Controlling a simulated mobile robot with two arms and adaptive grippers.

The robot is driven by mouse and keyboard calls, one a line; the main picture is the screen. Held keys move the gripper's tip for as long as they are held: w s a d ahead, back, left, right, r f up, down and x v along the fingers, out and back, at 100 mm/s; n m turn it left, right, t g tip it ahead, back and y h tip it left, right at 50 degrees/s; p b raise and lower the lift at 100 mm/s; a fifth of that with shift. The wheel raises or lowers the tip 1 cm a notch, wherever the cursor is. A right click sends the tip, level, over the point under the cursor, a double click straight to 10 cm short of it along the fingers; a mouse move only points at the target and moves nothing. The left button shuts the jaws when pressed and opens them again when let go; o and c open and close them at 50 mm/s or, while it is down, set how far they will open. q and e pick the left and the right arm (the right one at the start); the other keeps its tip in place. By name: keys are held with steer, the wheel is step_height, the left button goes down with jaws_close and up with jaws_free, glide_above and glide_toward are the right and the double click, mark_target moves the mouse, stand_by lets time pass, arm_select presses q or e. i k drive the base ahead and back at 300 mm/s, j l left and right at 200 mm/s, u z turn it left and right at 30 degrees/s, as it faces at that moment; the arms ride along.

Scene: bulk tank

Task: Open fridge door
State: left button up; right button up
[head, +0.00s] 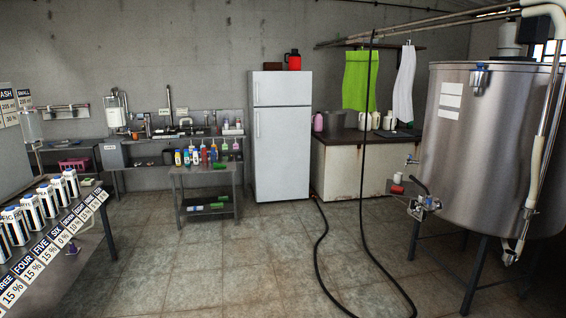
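A white fridge (281,140) stands against the back wall, a little right of the middle of the head view. It has a small upper door (284,88) and a tall lower door (285,155), and both look shut. Thin upright handles show near the left edge of the doors, the upper handle (257,92) above the lower handle (258,125). The fridge is across the room from me. Neither of my grippers shows in this view.
A red container (293,60) stands on the fridge. A small table with bottles (206,169) is left of it, a counter (347,168) right. A steel tank (484,150) and a black hose (366,200) are at right, cartons (32,212) at left. The middle floor (240,260) is clear.

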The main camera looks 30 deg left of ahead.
mark_target(282, 136)
steer(key=u, duration=0.75)
steer(key=i+j+u, duration=0.15)
steer(key=i+j, duration=0.45)
steer(key=j, duration=0.2)
steer(key=i+j+u, duration=0.1)
steer(key=i+j, duration=0.7)
steer(key=i, duration=0.4)
steer(key=i+j, duration=0.15)
steer(key=i, duration=0.35)
steer(key=i+j, duration=0.15)
steer(key=i, duration=0.4)
steer(key=i+j, duration=0.15)
steer(key=i, duration=0.35)
steer(key=i+l+z, duration=0.25)
steer(key=i+z, duration=0.15)
steer(key=i, duration=0.8)
steer(key=i+j+z, duration=0.1)
steer(key=i+z, duration=0.25)
steer(key=i, duration=0.9)
